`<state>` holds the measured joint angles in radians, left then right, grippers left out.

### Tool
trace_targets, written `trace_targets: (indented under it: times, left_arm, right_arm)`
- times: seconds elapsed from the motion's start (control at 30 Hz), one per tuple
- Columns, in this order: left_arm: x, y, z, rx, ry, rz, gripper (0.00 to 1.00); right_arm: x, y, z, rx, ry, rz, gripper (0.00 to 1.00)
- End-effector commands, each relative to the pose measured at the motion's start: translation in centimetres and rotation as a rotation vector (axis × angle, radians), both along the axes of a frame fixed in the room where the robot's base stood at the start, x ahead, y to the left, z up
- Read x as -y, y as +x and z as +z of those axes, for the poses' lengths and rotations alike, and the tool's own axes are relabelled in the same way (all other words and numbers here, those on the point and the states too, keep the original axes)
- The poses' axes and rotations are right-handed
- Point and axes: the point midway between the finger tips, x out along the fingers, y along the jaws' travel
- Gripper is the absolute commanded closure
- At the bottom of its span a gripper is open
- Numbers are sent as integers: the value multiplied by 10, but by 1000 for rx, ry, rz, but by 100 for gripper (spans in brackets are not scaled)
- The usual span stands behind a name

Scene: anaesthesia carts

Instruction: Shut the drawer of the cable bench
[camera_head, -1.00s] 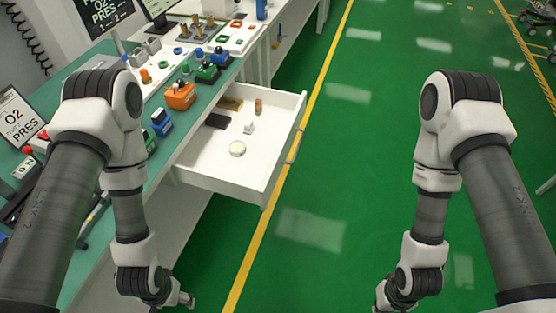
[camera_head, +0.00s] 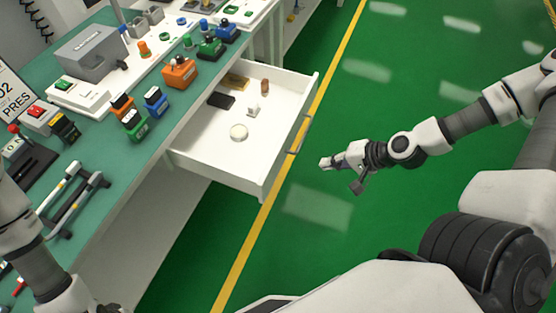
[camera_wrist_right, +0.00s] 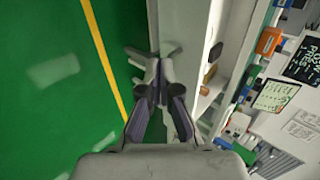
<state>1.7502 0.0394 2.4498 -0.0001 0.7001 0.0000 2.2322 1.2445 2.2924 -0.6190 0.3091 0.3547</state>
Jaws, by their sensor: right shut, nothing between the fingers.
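The white drawer (camera_head: 262,185) of the cable bench stands pulled out from under the green bench top (camera_head: 150,145). Its front panel bears a grey bar handle (camera_head: 301,135). My right gripper (camera_head: 323,163) is shut and empty, just right of the drawer front and apart from it in the head view, pointing toward it. In the right wrist view the shut fingers (camera_wrist_right: 154,62) are beside the white drawer front (camera_wrist_right: 186,45); I cannot tell the exact gap there. My left arm shows at the lower left of the head view, its gripper out of frame.
Coloured connectors, including an orange one (camera_head: 179,73), stand on the bench. Green floor with a yellow line (camera_head: 250,240) is clear right of the drawer.

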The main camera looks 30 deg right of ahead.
Motion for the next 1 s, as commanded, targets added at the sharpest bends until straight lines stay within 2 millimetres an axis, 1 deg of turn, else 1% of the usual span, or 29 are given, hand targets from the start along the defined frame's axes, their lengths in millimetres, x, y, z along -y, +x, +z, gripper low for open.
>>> trace_targets:
  times: [0.17,0.3,0.37,0.5,0.57,0.63,0.7,0.83,1.0]
  left_arm:
    - [0,0,-28,0,0,1,31]
    - [0,0,-61,0,0,0,31]
    - [0,0,-75,-1,0,1,31]
    - [0,0,-94,0,0,1,31]
    - [0,0,-96,-1,0,1,31]
    - [0,0,-103,0,0,1,31]
    - [0,0,-100,-1,0,1,31]
    - [0,0,-100,0,0,1,31]
    - [0,0,-100,0,0,1,31]
  right_arm:
    - [-7,9,-18,3,-7,8,100]
    - [-18,21,-38,1,-11,12,100]
    - [-24,27,-46,1,-10,13,100]
    - [-37,42,-61,1,-11,14,100]
    - [-42,49,-65,0,-14,11,100]
    - [-49,56,-74,-1,-12,15,100]
    - [-56,65,-69,2,-12,14,100]
    - [-68,79,-67,2,-8,11,100]
    - [-74,86,-66,1,-5,7,100]
